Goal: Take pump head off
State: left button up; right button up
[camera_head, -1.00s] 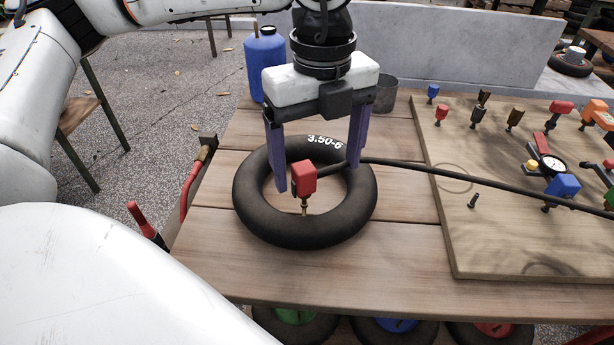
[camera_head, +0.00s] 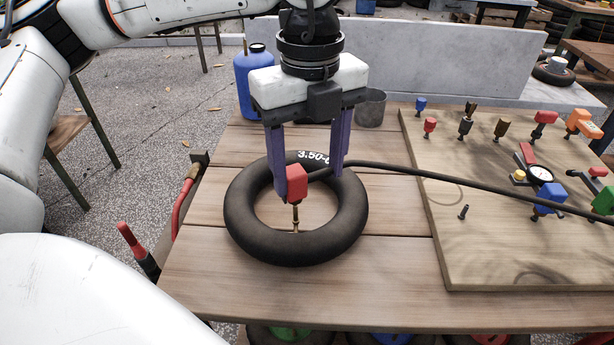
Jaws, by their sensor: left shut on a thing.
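The red pump head (camera_head: 297,180) is between the purple fingers of my left gripper (camera_head: 310,185), which is shut on it. It is above the thin brass valve stem (camera_head: 295,218) of the black inner tube (camera_head: 245,232), marked 3.50. The stem shows below the head; I cannot tell whether they still touch. The black hose (camera_head: 420,174) runs from the head to the right across the table. The tube lies flat on the wooden table (camera_head: 400,270). My right gripper is not in view.
A board (camera_head: 500,255) at right holds several coloured fittings and a gauge (camera_head: 540,173). A blue bottle (camera_head: 254,85) and grey cup (camera_head: 370,108) stand behind the tube. The front tabletop is clear.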

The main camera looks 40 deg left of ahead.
aim_at(309, 175)
pick_arm(q)
notch_tip(309, 175, up, 8)
jog(key=shift+f+p, duration=0.15)
jog(key=shift+p, duration=0.4)
notch_tip(309, 175, up, 5)
jog(key=p, duration=0.3)
jog(key=shift+f, duration=0.1)
